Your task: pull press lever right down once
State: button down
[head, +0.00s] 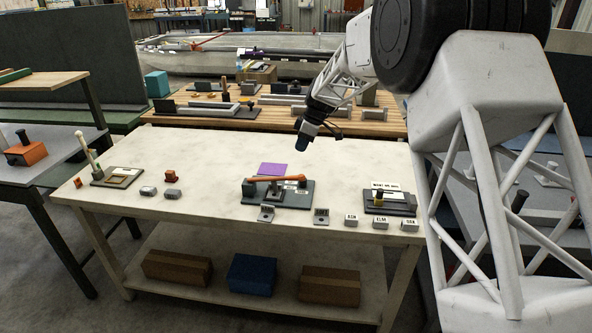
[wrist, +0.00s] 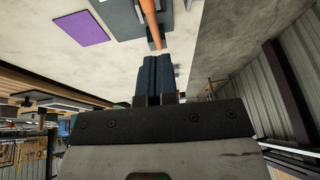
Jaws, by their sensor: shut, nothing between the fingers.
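An orange lever (head: 276,178) lies nearly level over a dark grey base plate (head: 303,200) in the middle of the white table. Another device (head: 388,203) with a label and a yellow-and-black knob stands to the right. I cannot tell which one the task names.
A purple sheet (head: 273,169) lies behind the lever base. A plate with an upright stick (head: 95,165) stands at the left. Grey brackets (head: 266,213) and small labelled blocks (head: 381,221) line the front edge.

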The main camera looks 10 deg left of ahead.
jog(key=shift+w+a+r+t+h, duration=0.15)
jog(key=shift+r+h, duration=0.1)
jog(key=shift+r, duration=0.35)
jog(key=shift+w+r+t+h, duration=0.1)
jog(key=shift+r+t+h, duration=0.1)
jog(key=shift+r, duration=0.35)
jog(key=shift+w+a+r+t+h, duration=0.15)
jog(key=shift+r+h, duration=0.1)
jog(key=shift+r, duration=0.35)
jog(key=shift+f, duration=0.2)
send_near(297, 176)
jog(key=a+f, duration=0.2)
jog(key=f, duration=0.1)
jog(key=a+f, duration=0.1)
jog(key=shift+w+f, duration=0.1)
jog(key=shift+f, duration=0.3)
jog(key=shift+d+f, duration=0.2)
jog(key=shift+f, duration=0.8)
jog(key=shift+d+f, duration=0.15)
jog(key=shift+f, duration=0.45)
jog(key=shift+d+f, duration=0.2)
jog(key=shift+f, duration=0.4)
jog(key=shift+r, duration=0.15)
